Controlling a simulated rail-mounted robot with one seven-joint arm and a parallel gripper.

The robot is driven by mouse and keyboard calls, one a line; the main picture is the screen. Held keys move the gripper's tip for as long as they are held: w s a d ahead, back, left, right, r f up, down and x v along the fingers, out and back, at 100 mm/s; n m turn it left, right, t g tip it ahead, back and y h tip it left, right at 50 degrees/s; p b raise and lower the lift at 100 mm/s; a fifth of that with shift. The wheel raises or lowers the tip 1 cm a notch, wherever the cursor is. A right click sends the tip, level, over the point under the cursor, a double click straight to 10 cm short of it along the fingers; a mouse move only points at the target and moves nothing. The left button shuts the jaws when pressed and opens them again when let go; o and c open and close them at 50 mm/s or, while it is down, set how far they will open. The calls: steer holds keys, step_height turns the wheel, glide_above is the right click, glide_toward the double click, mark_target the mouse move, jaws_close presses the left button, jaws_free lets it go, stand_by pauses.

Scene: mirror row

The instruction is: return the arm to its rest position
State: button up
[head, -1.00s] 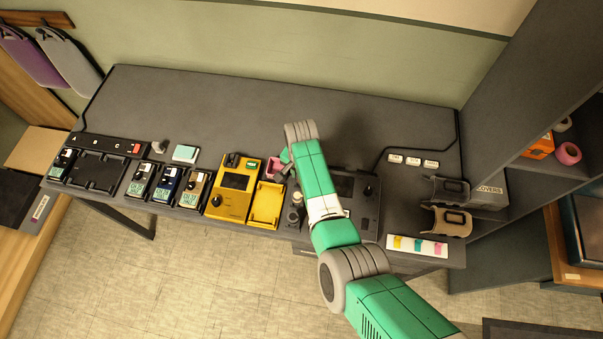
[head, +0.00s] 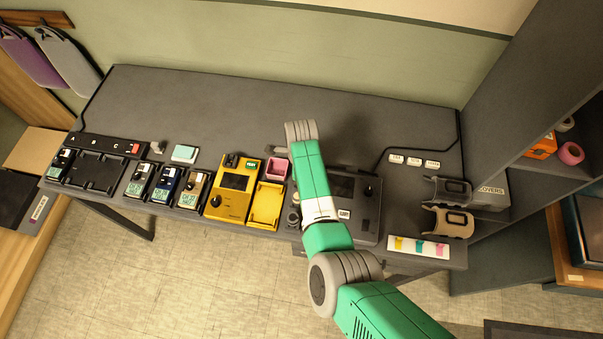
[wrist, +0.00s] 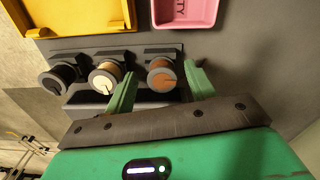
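My green arm (head: 314,180) reaches over the bench from the lower right in the head view, its grey wrist joint over the middle of the bench. My gripper is hidden under the arm there. In the wrist view my gripper (wrist: 160,70) has its two green fingers apart. A round knob with a copper face (wrist: 163,78) shows between and beyond the fingers. I see no object held, and cannot tell whether a finger touches the knob.
A cream-faced knob (wrist: 105,76) and a dark knob (wrist: 58,79) stand left of the copper one. A pink tray (head: 277,168) and yellow tray (head: 266,206) lie beside the arm. A dark shelf unit (head: 535,100) stands at right. The bench's back strip is clear.

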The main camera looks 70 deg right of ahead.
steer(key=shift+o, duration=1.3)
steer(key=n, duration=0.9)
steer(key=shift+n+p, duration=0.3)
steer(key=shift+p, duration=0.1)
steer(key=n, duration=0.4)
steer(key=shift+n, duration=0.3)
steer(key=n, duration=0.4)
steer(key=c, duration=1)
